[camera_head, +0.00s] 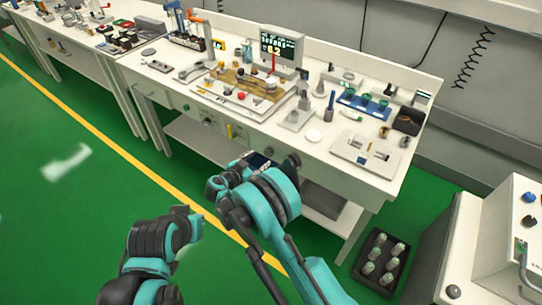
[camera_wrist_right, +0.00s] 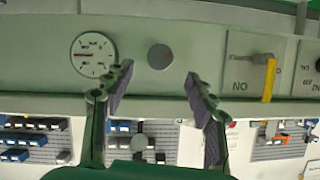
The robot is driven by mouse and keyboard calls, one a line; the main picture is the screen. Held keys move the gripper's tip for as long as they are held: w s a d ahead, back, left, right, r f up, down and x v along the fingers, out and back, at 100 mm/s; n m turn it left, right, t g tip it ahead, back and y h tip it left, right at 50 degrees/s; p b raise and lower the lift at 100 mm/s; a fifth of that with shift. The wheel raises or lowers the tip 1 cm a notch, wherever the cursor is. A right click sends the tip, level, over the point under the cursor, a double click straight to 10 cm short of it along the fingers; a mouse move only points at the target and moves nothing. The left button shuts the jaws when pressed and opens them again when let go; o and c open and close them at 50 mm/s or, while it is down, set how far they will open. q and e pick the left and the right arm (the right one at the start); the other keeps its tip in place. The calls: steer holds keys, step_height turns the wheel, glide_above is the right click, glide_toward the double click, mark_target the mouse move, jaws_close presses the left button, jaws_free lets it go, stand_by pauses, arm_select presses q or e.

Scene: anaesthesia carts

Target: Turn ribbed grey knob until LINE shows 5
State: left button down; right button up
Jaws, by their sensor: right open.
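The gripper is open, with a gap on each side of the knob; I see no contact. A round white dial gauge (camera_wrist_right: 94,54) with a red needle is left of the knob; its lettering is too small to read. In the head view my right gripper (camera_head: 238,176) is by the bench's front, partly hidden by its wrist.
A yellow lever (camera_wrist_right: 269,78) on a plate marked NO is right of the knob. The white bench (camera_head: 313,136) carries several instruments and trays. A black crate of bottles (camera_head: 380,262) is on the floor at right. My left forearm is low in the head view.

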mark_target(267, 153)
steer(key=b+x, duration=0.1)
steer(key=x, duration=0.4)
steer(key=shift+w+d+f+b, duration=0.2)
steer(key=shift+w+f+b, duration=0.05)
steer(key=shift+b, duration=0.15)
steer(key=shift+w+d+f, duration=0.15)
steer(key=shift+w+d, duration=0.2)
steer(key=shift+w, duration=0.2)
steer(key=c, duration=1.2)
